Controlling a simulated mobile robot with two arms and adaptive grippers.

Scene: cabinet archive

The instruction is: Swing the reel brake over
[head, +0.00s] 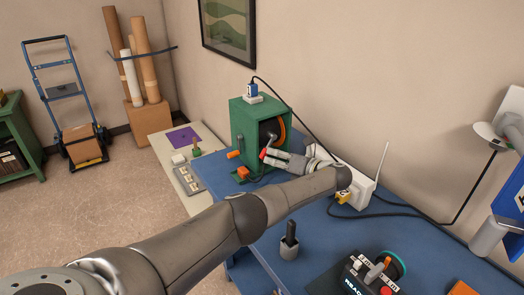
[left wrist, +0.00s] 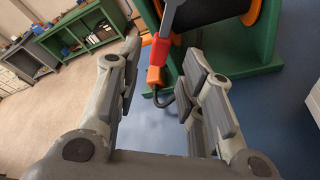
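The green reel housing (head: 245,122) stands on the blue table (head: 318,230) against the wall, with a dark reel and orange rim inside. A lever with a red grip (head: 264,153) shows at its front; I take it for the reel brake. My left gripper (head: 268,156) is at the red grip. In the left wrist view my left gripper (left wrist: 162,62) is open, and the red grip (left wrist: 159,54) with its grey bar lies between and beyond the fingertips. I cannot tell whether a finger touches it. My right gripper is not in view.
An orange block (left wrist: 155,76) with a dark cable sits just below the red grip. A white router (head: 350,183) stands right of my left wrist. A dark-handled stamp (head: 290,241) and a control box (head: 373,277) stand nearer. A purple sheet (head: 183,138) lies left.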

